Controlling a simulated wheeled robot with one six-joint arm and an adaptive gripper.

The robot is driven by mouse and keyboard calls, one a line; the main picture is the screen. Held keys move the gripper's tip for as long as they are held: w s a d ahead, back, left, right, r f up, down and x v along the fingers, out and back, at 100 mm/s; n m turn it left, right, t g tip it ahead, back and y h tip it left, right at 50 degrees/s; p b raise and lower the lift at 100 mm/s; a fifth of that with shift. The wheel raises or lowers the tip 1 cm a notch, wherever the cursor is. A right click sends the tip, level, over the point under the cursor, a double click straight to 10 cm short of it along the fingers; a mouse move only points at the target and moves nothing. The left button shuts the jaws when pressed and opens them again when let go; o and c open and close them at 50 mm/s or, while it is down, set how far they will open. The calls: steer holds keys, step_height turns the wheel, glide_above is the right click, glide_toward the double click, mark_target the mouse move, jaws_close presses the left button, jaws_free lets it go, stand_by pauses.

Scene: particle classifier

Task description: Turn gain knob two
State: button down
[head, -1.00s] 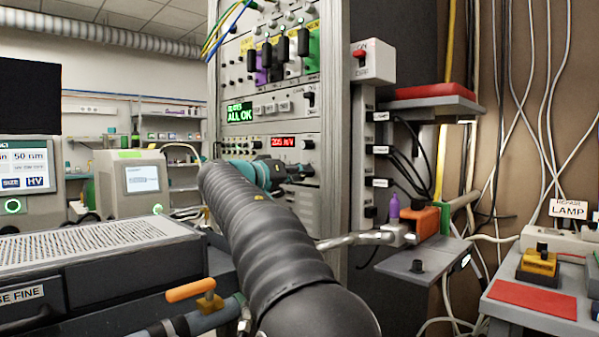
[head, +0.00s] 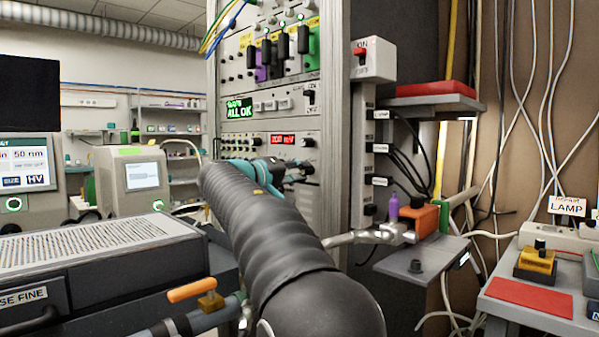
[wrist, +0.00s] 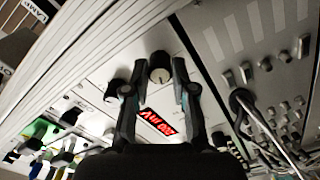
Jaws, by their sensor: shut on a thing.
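A round knob with a pale face and dark rim (wrist: 160,74) stands out from the light panel in the wrist view. My gripper (wrist: 160,64) has one finger on each side of it and is shut on it. No label on this knob is readable, so I cannot tell its number. A second dark knob (wrist: 112,91) sits to its left. The red display (wrist: 157,123) is just below; it also shows in the head view (head: 283,139), reading about 208 mV. In the head view my gripper (head: 306,170) is at the rack panel, and the held knob is hidden.
A green "ALL OK" display (head: 239,107) and several coloured modules are higher on the rack. A box with a red switch (head: 361,51) is on the rack's right side. A grey shelf (head: 410,268) is to the right, and a black instrument (head: 100,250) is at left.

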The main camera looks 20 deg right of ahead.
steer(key=c, duration=0.9)
jaws_free()
steer(key=shift+c, duration=0.2)
steer(key=v, duration=1.2)
